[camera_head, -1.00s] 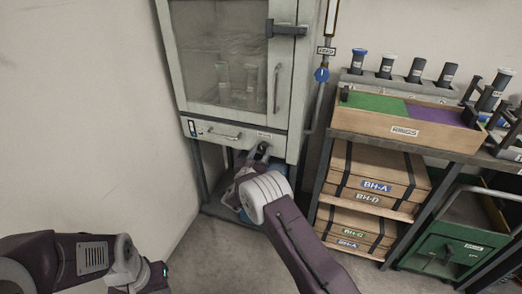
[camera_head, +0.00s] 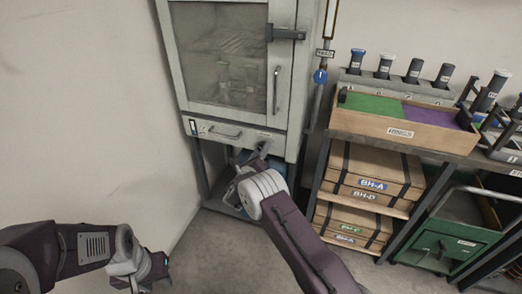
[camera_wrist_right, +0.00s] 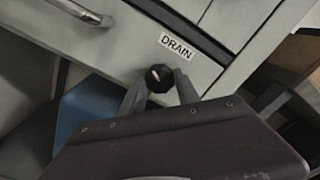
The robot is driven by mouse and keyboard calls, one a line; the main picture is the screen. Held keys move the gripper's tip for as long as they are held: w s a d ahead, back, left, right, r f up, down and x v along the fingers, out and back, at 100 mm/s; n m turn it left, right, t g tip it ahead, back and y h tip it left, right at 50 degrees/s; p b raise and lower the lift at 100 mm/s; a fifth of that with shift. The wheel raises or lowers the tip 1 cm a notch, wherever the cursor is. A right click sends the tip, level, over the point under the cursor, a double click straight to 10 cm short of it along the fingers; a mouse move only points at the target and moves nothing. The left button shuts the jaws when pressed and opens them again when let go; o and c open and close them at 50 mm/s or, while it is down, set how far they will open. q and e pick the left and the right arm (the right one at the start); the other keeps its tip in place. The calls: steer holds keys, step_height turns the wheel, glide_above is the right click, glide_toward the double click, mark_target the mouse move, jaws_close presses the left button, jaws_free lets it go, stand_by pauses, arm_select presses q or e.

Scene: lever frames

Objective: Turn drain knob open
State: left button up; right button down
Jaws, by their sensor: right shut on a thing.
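The black drain knob (camera_wrist_right: 159,78) sits under a white DRAIN label (camera_wrist_right: 177,46) on the cabinet's lower front edge, in the right wrist view. My right gripper (camera_wrist_right: 160,88) has one finger on each side of the knob and is shut on it. In the head view, my right gripper (camera_head: 262,152) reaches the underside of the cabinet (camera_head: 185,75), and my wrist hides most of the knob area. My left gripper (camera_head: 155,272) is low at the left, away from the cabinet; its fingers are too small to judge.
A blue thing (camera_wrist_right: 85,112) lies below the cabinet. A shelf with boxes (camera_head: 372,175) and a tray (camera_head: 385,125) stands at the right. The floor at lower left of the cabinet is free.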

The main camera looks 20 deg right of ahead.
steer(key=shift+n, duration=0.3)
steer(key=c, duration=0.9)
jaws_free()
steer(key=p+v, duration=0.3)
steer(key=v, duration=0.6)
